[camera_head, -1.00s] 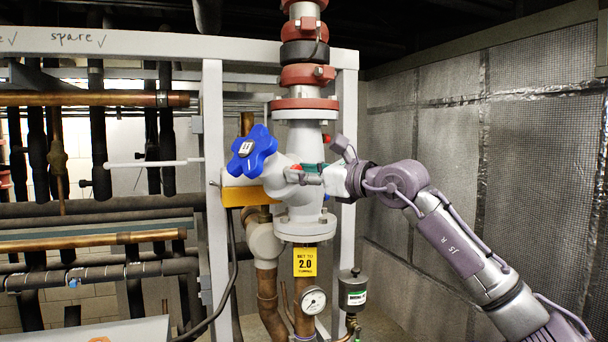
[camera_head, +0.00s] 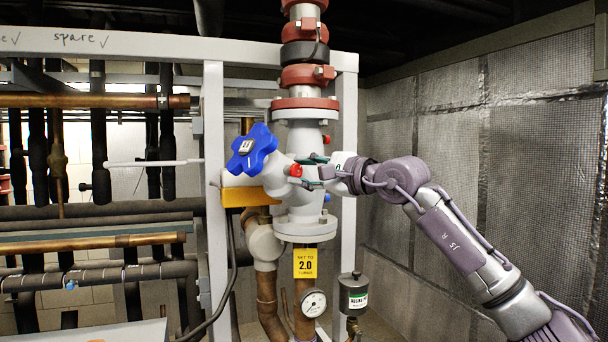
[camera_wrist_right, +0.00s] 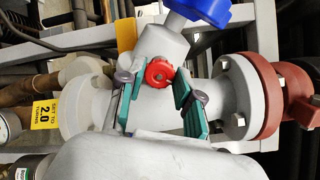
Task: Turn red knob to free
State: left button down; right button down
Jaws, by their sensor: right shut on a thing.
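The red knob (camera_head: 295,170) sits on the side of the white valve body (camera_head: 277,182). In the right wrist view the round red knob (camera_wrist_right: 159,72) faces me, between the tips of two green-padded fingers. My right gripper (camera_head: 311,172) comes in from the right and is shut on the red knob at its fingertips. In the right wrist view the fingers of this gripper (camera_wrist_right: 161,78) slant apart toward their bases. The knob's contact edges are hard to make out. My left gripper is not in view.
A blue handwheel (camera_head: 252,150) stands left of the knob. Red flanges (camera_head: 305,104) are above. A yellow tag reading 2.0 (camera_head: 305,263) and a gauge (camera_head: 313,302) are below. A grey frame post (camera_head: 213,170) is at left.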

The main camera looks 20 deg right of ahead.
jog(key=n, duration=0.3)
jog(key=shift+n, duration=0.4)
jog(key=shift+f+n, duration=0.1)
jog(key=shift+n, duration=1.6)
jog(key=c, duration=0.8)
grip_release()
jog(key=shift+o, duration=0.2)
jog(key=shift+s+d, duration=0.15)
jog(key=shift+s, duration=0.1)
jog(key=v, duration=1.1)
jog(key=shift+s, duration=0.25)
